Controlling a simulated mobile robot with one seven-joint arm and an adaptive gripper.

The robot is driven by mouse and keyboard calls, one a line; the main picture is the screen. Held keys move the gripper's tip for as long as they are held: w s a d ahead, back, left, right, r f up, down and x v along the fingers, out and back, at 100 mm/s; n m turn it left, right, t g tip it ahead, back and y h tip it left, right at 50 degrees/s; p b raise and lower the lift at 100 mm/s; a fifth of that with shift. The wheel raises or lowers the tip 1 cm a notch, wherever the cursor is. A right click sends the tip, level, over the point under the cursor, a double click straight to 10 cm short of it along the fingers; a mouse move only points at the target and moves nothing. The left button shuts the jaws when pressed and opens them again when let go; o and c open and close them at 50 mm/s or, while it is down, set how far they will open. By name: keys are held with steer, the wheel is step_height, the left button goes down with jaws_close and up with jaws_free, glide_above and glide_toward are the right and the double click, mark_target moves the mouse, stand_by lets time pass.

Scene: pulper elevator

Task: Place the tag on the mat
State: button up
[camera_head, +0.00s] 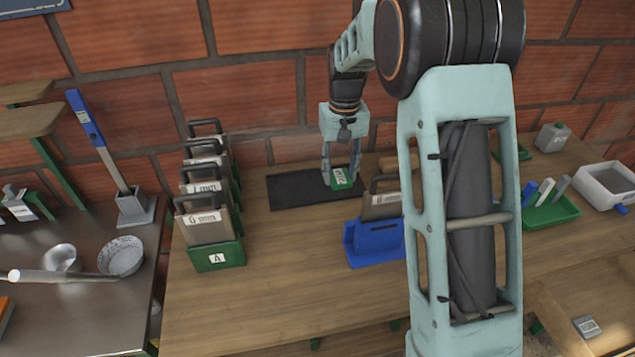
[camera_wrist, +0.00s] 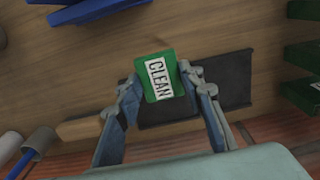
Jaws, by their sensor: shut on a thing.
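A green tag (camera_wrist: 158,75) with a white label reading "CLEAN" is between the two fingers of my gripper (camera_wrist: 158,90) in the wrist view. The tag (camera_head: 341,178) also shows in the head view, at the right end of the black mat. My gripper (camera_head: 341,172) is shut on it and points down. The dark flat mat (camera_head: 300,188) lies on the wooden table near the brick wall. In the wrist view the mat (camera_wrist: 225,80) lies behind the tag. I cannot tell whether the tag touches the mat.
A green rack (camera_head: 217,257) with several labelled plates stands left of the mat. A blue holder (camera_head: 375,245) with one plate stands in front and to the right. A green tray (camera_head: 550,212) and a grey bin (camera_head: 605,186) are at the right. The table's front left is clear.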

steer(key=w+a, duration=0.1)
steer(key=w+a+f, duration=0.1)
steer(key=shift+w+a+f+p, duration=0.1)
steer(key=shift+w+f+p, duration=0.1)
steer(key=shift+w+p, duration=0.1)
steer(key=p, duration=0.1)
glide_above(318, 193)
step_height(318, 193, down, 6)
steer(key=shift+s+r, duration=0.1)
steer(key=shift+r, duration=0.05)
steer(key=shift+f, duration=1.65)
steer(key=shift+f, duration=0.15)
steer(key=o, duration=1)
steer(key=shift+o, duration=0.2)
step_height(318, 193, up, 12)
steer(key=shift+b, duration=0.35)
